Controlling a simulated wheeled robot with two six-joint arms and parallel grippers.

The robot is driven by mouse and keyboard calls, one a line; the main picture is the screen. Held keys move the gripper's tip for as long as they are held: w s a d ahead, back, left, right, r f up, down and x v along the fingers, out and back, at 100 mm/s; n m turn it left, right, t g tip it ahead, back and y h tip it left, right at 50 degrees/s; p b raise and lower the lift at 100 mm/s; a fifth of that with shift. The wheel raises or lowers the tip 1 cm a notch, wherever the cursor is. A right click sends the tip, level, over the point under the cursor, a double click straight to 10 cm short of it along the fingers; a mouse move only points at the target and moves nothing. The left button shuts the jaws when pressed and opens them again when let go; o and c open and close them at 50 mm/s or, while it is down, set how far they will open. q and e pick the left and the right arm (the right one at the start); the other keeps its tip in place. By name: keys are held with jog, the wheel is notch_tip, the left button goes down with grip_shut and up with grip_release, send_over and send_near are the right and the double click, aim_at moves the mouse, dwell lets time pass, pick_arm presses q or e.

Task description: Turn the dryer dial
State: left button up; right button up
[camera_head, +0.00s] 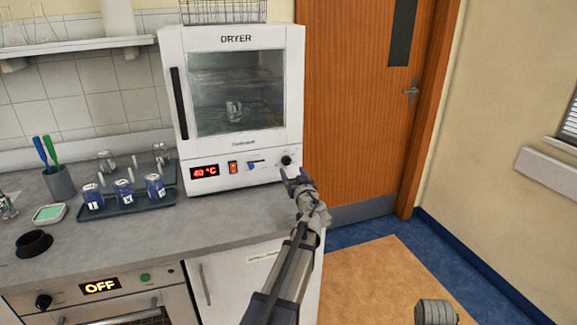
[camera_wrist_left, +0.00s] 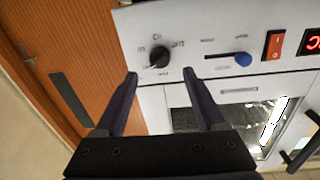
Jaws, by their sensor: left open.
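The white dryer (camera_head: 236,100) stands on the counter with its door shut and a glass beaker visible behind the window. Its black dial (camera_head: 286,160) is at the right end of the front panel. In the left wrist view the dial (camera_wrist_left: 159,57) sits ahead of the fingertips, between their lines, with printed marks around it. My left gripper (camera_head: 296,178) is open and empty, just in front of and below the dial; it also shows in the left wrist view (camera_wrist_left: 160,82). The fingers appear apart from the dial.
The dryer panel also has a red display (camera_head: 205,171) reading 40 °C, an orange switch (camera_head: 233,167) and a blue slider (camera_head: 251,164). A tray (camera_head: 126,207) with labelled jars stands left on the counter. A wooden door (camera_head: 350,100) is to the right.

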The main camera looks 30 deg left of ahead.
aim_at(288, 163)
pick_arm(q)
jog(key=x, duration=0.6)
jog(key=shift+w, duration=0.1)
grip_shut()
dwell(0.4)
